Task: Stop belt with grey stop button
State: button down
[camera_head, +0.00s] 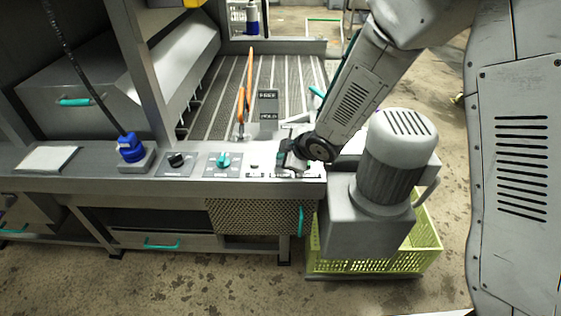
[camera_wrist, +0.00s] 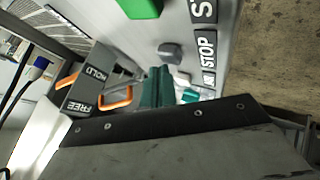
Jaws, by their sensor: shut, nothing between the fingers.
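The grey stop button (camera_wrist: 170,52) shows in the wrist view, a short round knob on the grey panel beside the label STOP (camera_wrist: 207,50). A green button (camera_wrist: 140,8) is partly cut off at the top edge. My gripper (camera_wrist: 158,72) has its teal fingers shut together and empty. Their tips lie just below the grey button in the picture; I cannot tell whether they touch it. In the head view, my gripper (camera_head: 287,159) is low over the right end of the control panel (camera_head: 225,188), and I cannot make out the stop button there.
An orange lever (camera_head: 242,105) stands behind the panel by a FREE/HOLD sign (camera_head: 268,105). A teal knob (camera_head: 223,160), a black knob (camera_head: 177,160) and a blue plug (camera_head: 131,147) sit left of my gripper. A yellow-green crate (camera_head: 428,240) stands on the floor at right.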

jog(key=shift+f, duration=0.5)
dwell(0.5)
dwell(0.3)
jog(key=shift+r, duration=0.95)
jog(key=shift+r, duration=2.5)
